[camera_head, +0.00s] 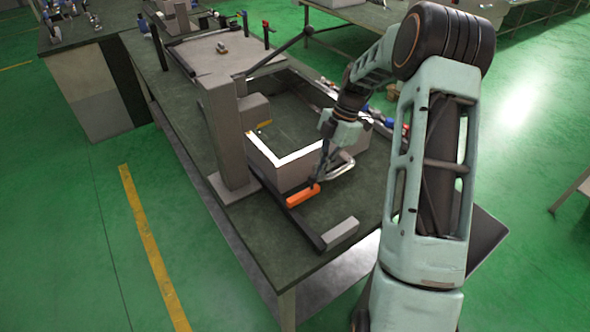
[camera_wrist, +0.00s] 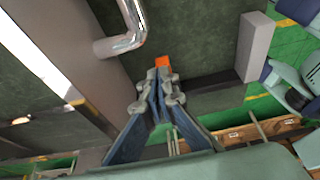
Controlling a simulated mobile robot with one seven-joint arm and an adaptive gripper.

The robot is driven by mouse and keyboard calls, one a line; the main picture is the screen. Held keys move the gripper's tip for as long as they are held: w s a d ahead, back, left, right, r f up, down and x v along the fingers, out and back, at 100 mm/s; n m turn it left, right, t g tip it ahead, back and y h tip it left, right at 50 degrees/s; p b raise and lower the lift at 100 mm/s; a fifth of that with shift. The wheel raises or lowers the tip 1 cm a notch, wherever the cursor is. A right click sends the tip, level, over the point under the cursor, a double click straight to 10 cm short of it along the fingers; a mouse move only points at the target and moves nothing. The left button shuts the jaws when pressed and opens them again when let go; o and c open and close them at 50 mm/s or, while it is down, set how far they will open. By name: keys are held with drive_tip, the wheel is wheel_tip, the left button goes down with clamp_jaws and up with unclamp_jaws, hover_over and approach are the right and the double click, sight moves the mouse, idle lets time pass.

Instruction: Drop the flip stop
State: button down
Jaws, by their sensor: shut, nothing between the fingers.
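The flip stop appears to be the orange piece (camera_head: 302,196) on the dark bar at the front of the workbench. It looks lowered, lying roughly flat, though its exact tilt is hard to judge. My gripper (camera_head: 320,178) points down at its right end, with the fingers shut and empty. In the wrist view, the shut fingertips (camera_wrist: 160,78) cover most of the orange piece (camera_wrist: 162,61), and only a small patch shows past them. I cannot tell whether the tips touch it.
A bent metal handle (camera_head: 343,167) stands close right of my gripper, on the light box (camera_head: 280,172). A grey block (camera_head: 341,233) sits at the end of the dark bar (camera_head: 272,207). A grey column (camera_head: 226,135) rises at left. Bare benchtop lies right of the block.

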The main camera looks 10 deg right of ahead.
drive_tip(key=shift+d+f+b, duration=0.1)
drive_tip(key=shift+f+b, duration=0.2)
drive_tip(key=shift+f, duration=0.2)
drive_tip(key=shift+w+d+f, duration=0.1)
idle(0.3)
